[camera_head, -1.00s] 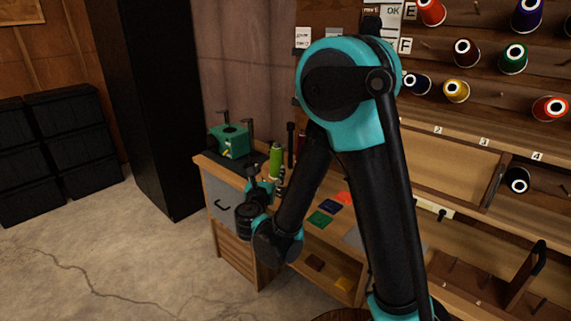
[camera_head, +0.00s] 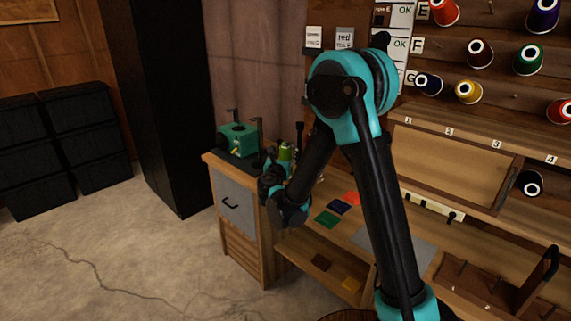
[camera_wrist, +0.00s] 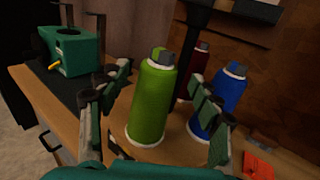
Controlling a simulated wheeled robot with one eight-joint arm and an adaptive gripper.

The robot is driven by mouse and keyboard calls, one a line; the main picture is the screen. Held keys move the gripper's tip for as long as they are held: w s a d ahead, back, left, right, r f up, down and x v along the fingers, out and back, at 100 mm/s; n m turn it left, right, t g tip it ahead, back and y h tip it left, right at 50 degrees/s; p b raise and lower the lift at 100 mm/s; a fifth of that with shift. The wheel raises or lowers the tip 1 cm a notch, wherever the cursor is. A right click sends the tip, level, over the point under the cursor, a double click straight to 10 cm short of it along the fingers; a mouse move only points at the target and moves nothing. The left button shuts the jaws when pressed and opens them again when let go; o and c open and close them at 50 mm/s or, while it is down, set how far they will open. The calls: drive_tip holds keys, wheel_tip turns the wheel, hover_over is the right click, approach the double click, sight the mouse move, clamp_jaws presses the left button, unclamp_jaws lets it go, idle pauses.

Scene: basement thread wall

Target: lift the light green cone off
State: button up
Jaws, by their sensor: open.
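The light green cone (camera_wrist: 153,100) stands upright on the wooden bench top in the wrist view, between the fingers of my gripper (camera_wrist: 160,105). The gripper is open, with one finger to the left of the cone and one to the right; I see no clear contact. In the head view the top of the green cone (camera_head: 286,150) shows just beyond my wrist, its lower part hidden by my arm.
A blue cone (camera_wrist: 226,96) stands close by on the right, partly behind the right finger. A dark red cone (camera_wrist: 194,70) stands behind. A teal device (camera_wrist: 72,50) is at the left on a black mat. An orange-red card (camera_wrist: 258,160) lies at the right.

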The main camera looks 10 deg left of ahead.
drive_tip(key=w, duration=0.3)
drive_tip(key=shift+w+f, duration=0.2)
drive_tip(key=shift+w, duration=0.1)
drive_tip(key=shift+c, duration=0.4)
clamp_jaws()
